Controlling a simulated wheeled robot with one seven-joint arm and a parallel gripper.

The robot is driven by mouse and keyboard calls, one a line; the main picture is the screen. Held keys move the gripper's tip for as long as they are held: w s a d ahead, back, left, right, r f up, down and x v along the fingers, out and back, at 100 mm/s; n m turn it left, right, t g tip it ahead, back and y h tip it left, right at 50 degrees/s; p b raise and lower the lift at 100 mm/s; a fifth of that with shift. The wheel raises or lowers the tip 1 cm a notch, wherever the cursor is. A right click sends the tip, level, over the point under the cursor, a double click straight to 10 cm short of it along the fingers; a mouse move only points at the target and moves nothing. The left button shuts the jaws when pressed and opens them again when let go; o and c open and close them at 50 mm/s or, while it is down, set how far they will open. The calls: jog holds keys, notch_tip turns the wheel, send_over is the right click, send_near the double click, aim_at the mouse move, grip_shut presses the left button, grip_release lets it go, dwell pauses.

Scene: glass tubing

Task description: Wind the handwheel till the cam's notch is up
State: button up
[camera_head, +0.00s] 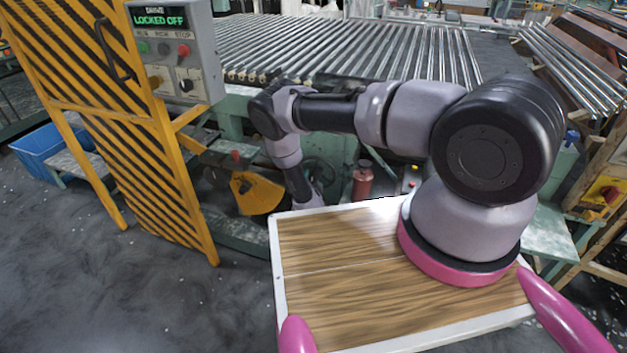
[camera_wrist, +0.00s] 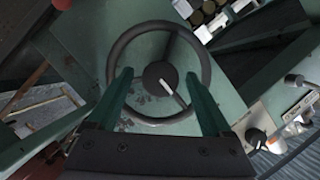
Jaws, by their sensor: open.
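The handwheel (camera_wrist: 117,49) is a dark ring with a round black hub in the wrist view. One spoke with a pale mark runs from the hub toward the lower right. My gripper (camera_wrist: 160,73) is open, its two green fingers spread either side of the hub and overlapping the wheel in the picture. I cannot tell whether they touch it. In the head view the handwheel (camera_head: 322,168) is partly hidden behind my arm. A yellow-orange plate (camera_head: 256,195), which may be the cam, sits low to its left. Its notch cannot be made out clearly.
A yellow-and-black striped gate (camera_head: 130,130) stands at left, with a control box (camera_head: 180,70) reading "LOCKED OFF". A red bottle-shaped object (camera_head: 363,182) stands right of the wheel. A roller conveyor (camera_head: 350,50) runs behind. Grey floor is clear at front left.

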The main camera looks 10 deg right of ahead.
jog(key=v, duration=0.9)
jog(key=shift+s, duration=0.2)
jog(key=shift+w+r, duration=0.1)
jog(key=shift+r, duration=0.05)
dwell(0.3)
